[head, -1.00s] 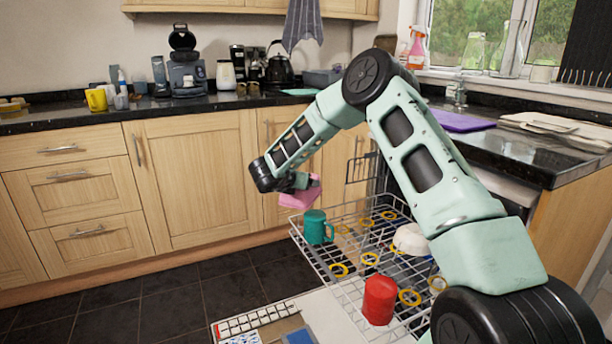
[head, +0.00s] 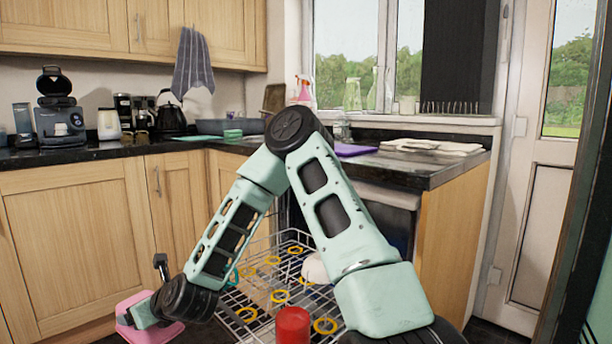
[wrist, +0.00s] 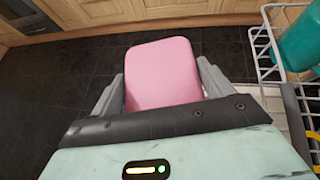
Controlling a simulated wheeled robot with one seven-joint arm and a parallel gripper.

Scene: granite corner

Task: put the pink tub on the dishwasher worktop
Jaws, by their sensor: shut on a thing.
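The pink tub (head: 134,318) is at the lower left in the head view, in front of the wooden cupboards. In the wrist view the pink tub (wrist: 162,74) sits between the two grey fingers of my gripper (wrist: 160,92), over the dark floor. My gripper (head: 148,312) is shut on it and holds it in the air, left of the dishwasher rack. The dishwasher worktop (head: 425,167) is the dark granite surface at the right of the head view, well apart from the tub. My arm covers part of its left side.
The pulled-out dishwasher rack (head: 240,313) holds a red cup (head: 293,325), a white bowl (head: 315,268) and several yellow rings. A teal mug (wrist: 298,45) shows in the wrist view. On the worktop lie a purple mat (head: 352,150) and folded cloths (head: 432,146); its front right is bare.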

